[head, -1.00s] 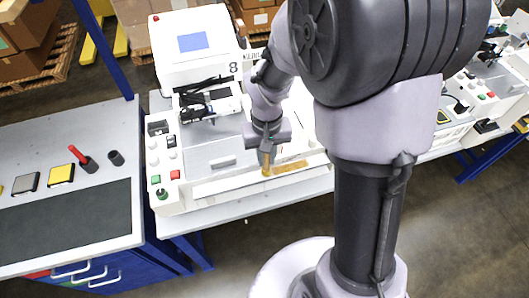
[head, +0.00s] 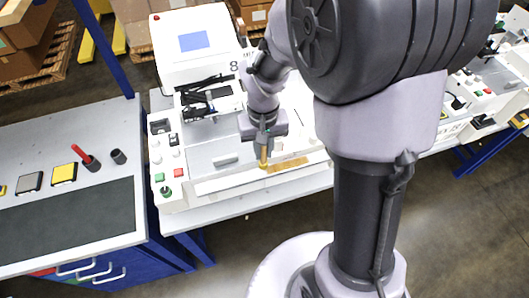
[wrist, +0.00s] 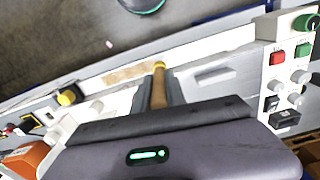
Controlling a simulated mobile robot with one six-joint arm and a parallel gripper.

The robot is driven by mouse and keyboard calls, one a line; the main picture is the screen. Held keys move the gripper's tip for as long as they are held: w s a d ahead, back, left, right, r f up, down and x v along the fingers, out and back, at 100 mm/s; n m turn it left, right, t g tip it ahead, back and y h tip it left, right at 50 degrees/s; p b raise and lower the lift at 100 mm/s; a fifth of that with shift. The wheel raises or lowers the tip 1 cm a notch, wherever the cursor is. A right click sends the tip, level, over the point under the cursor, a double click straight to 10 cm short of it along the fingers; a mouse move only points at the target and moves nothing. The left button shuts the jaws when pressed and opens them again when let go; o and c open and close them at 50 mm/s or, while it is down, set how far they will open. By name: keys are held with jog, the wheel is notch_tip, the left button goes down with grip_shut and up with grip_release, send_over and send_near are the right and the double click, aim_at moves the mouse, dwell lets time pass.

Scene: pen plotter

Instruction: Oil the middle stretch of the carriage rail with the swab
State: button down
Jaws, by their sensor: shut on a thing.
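My gripper (head: 264,146) is shut on the swab (head: 263,157), which has a wooden handle and a yellowish tip. The swab also shows in the wrist view (wrist: 158,90), its handle between the jaws (wrist: 160,92). The plotter's front carries a long pale strip (head: 225,183), which looks like the carriage rail, with a tan patch (head: 290,164) along part of it. The swab's tip is over the strip at the left end of the patch in the head view. In the wrist view the patch (wrist: 130,73) runs left from the tip. I cannot tell whether the tip touches.
A control panel with a green button (head: 159,177) and a red button (head: 179,173) stands left of the swab. A separate workbench (head: 125,224) with a dark mat and a red-handled tool (head: 80,154) is further left. A white box with a blue screen (head: 192,42) stands behind.

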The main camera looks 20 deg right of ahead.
jog(key=shift+d+r+p, duration=0.25)
jog(key=shift+r+p, duration=0.4)
jog(key=shift+r, duration=0.3)
jog(key=shift+a+r+p, duration=0.15)
jog(key=shift+r+p, duration=0.5)
jog(key=shift+r, duration=0.1)
jog(key=shift+r+p, duration=0.9)
jog(key=shift+r, duration=0.2)
